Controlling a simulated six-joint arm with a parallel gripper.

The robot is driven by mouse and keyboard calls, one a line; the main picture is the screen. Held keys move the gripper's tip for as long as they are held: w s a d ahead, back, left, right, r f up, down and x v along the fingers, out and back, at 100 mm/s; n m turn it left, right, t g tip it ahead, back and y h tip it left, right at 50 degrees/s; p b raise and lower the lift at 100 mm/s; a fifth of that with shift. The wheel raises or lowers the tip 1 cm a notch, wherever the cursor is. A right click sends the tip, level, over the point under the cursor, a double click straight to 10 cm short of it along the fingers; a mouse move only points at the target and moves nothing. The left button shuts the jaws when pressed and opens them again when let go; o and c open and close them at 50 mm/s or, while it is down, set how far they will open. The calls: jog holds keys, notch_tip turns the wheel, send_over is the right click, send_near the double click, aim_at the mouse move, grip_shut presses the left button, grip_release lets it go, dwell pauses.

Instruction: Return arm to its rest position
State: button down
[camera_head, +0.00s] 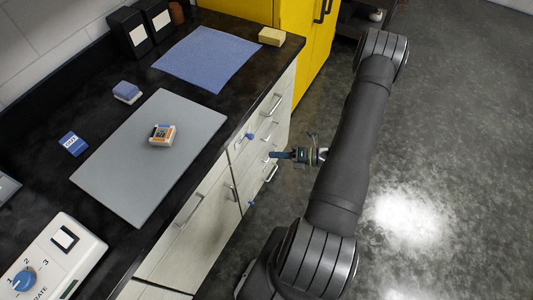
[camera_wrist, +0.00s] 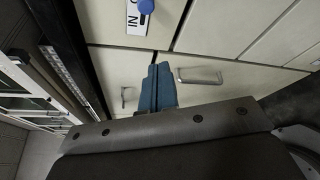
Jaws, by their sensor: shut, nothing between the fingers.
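My gripper (camera_head: 283,155) hangs in front of the drawer fronts, to the right of the black counter's edge in the head view. Its blue fingers (camera_wrist: 157,88) show in the wrist view, closed together with nothing between them. They point toward the pale drawer fronts (camera_wrist: 225,80). My arm rises on the right of the head view, over the open floor, clear of the counter.
Drawer handles (camera_head: 271,104) project near my gripper. A yellow cabinet (camera_head: 300,30) stands behind.

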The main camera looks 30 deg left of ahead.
jog(key=shift+w+d, duration=0.15)
jog(key=shift+d, duration=0.25)
jog(key=s+a, duration=0.2)
jog(key=a, duration=0.1)
jog(key=s+a, duration=0.3)
jog(key=s+a+f, duration=0.1)
jog(key=s+a, duration=0.1)
jog(key=a, duration=0.1)
jog(key=shift+s+a, duration=0.2)
jog(key=shift+v, duration=2.15)
jog(key=shift+s+f, duration=0.2)
jog(key=shift+s, duration=0.05)
